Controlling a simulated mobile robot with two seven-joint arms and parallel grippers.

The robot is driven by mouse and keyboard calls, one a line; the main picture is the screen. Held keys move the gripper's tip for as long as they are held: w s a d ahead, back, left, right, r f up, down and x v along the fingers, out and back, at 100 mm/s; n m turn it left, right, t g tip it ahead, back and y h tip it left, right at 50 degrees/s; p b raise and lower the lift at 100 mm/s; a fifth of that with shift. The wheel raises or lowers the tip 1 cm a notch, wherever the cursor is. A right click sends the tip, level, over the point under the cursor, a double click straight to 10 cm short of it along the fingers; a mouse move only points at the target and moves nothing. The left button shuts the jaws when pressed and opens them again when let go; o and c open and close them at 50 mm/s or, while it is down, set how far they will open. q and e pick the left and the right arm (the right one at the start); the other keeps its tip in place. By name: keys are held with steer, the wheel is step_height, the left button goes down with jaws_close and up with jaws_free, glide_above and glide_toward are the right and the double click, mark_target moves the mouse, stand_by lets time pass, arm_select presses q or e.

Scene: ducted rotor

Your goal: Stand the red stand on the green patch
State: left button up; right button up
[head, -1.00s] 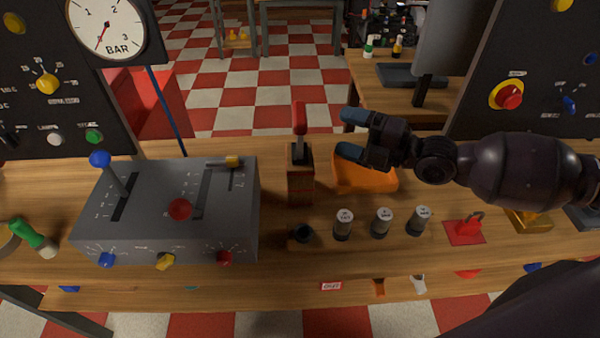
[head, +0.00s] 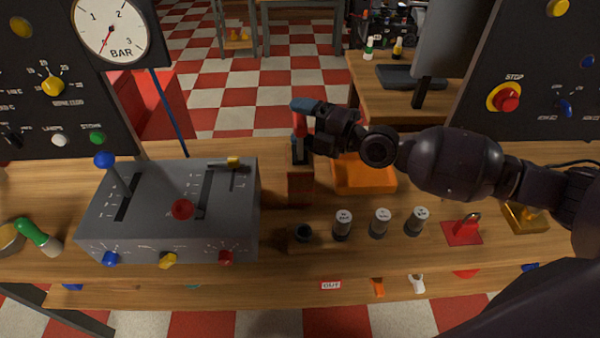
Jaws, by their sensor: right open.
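I cannot make out a clear green patch in the head view. A red flat square with a red upright piece and a metal loop (head: 463,232) lies on the right of the bench; I cannot tell whether it is the red stand. My right gripper (head: 302,122) is open, its blue-tipped fingers at the red lever handle (head: 299,122) that rises from a wooden block (head: 300,187). The fingers partly hide the handle, and I cannot tell whether they touch it. My left gripper is not in view.
An orange tray (head: 364,177) lies right of the block. Several grey-capped cylinders (head: 380,222) stand in front. A grey lever box (head: 225,215) fills the left. A gauge (head: 111,28) and dark panels (head: 535,80) rise behind.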

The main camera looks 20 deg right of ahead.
steer(key=shift+w+a, duration=0.1)
steer(key=shift+a, duration=0.1)
steer(key=shift+c, duration=0.3)
jaws_close()
steer(key=shift+r, duration=0.1)
